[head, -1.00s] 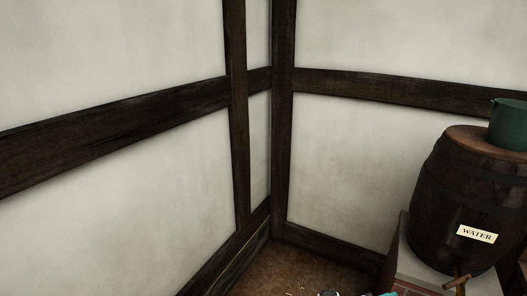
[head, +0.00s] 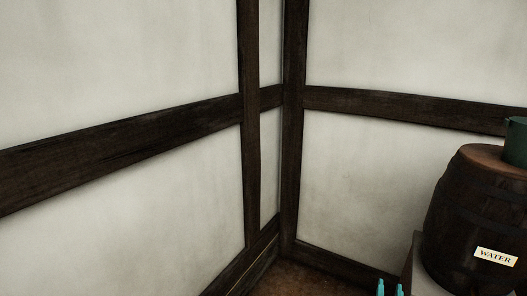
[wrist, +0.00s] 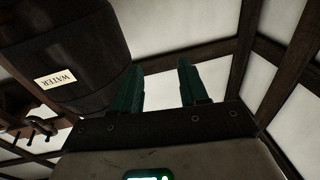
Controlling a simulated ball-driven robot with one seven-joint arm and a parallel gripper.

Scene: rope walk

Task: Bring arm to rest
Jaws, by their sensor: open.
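The rest of my arm is out of the head view.
A dark wooden barrel (head: 468,225) labelled WATER stands on a pale-topped stand at the right, with a green vessel (head: 515,142) on top. The barrel (wrist: 75,60) is also close in the wrist view. Timber-framed walls meet in a corner; brown floor (head: 290,278) shows below.

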